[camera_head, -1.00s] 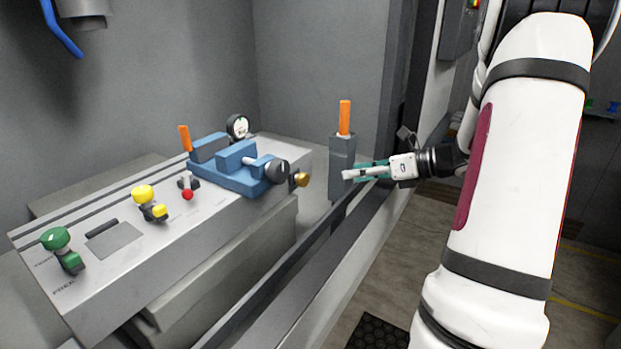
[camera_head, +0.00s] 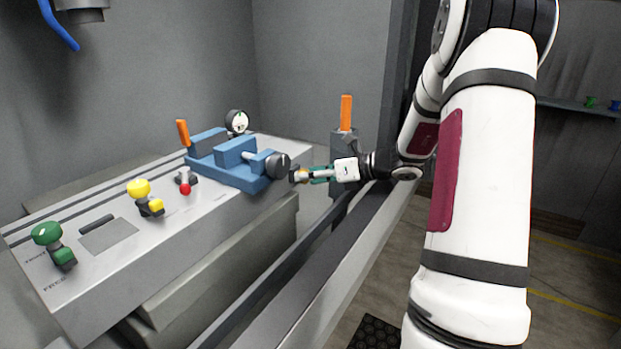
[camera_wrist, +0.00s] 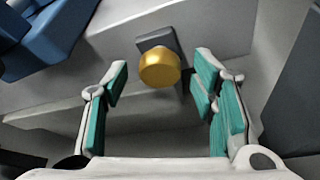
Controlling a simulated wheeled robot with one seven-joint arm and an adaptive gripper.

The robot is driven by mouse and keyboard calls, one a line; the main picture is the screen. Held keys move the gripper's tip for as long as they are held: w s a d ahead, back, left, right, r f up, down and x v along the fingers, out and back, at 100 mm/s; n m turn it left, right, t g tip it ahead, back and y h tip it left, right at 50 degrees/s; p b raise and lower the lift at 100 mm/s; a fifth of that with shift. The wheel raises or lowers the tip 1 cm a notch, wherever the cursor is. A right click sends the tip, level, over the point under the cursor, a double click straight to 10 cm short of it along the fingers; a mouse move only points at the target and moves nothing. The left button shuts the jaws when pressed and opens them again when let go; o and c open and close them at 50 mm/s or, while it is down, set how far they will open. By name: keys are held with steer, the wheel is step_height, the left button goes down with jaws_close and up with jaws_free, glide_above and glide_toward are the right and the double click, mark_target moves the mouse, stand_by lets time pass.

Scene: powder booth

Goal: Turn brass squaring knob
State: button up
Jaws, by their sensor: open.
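The brass knob (camera_wrist: 160,68) sits on a dark square mount on the side of the grey bench, and it shows whole in the wrist view. In the head view only a bit of the knob (camera_head: 302,176) shows, partly hidden by my fingertips. My gripper (camera_head: 308,176) is open at the knob, to the right of the blue vise. In the wrist view the teal-padded fingers of my gripper (camera_wrist: 160,84) stand apart, one on each side of the knob, with gaps on both sides. I cannot tell whether the fingertips reach past its face.
The blue vise (camera_head: 235,160) with a dark round knob (camera_head: 278,166) stands close left of my gripper. A grey post with an orange handle (camera_head: 346,112) rises just behind my gripper. Green (camera_head: 47,234), yellow (camera_head: 139,188) and red (camera_head: 185,188) controls stand on the bench top (camera_head: 100,262).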

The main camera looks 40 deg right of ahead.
steer(key=shift+w, duration=0.1)
steer(key=shift+c, duration=0.6)
steer(key=c, duration=1)
steer(key=shift+c, duration=0.2)
steer(key=shift+a+f, duration=0.1)
steer(key=n+h+b, duration=0.1)
steer(key=n+b, duration=0.1)
steer(key=b, duration=0.3)
steer(key=n+t+h+b, duration=0.1)
steer(key=n+h+b, duration=0.1)
steer(key=b, duration=0.4)
steer(key=n+h+b, duration=0.1)
steer(key=n+b, duration=0.2)
steer(key=b, duration=0.2)
steer(key=shift+a+f+t+b, duration=0.1)
steer(key=shift+a+t+b, duration=0.2)
steer(key=shift+t+b, duration=0.1)
steer(key=shift+n+h+b, duration=0.3)
steer(key=shift+b, duration=0.1)
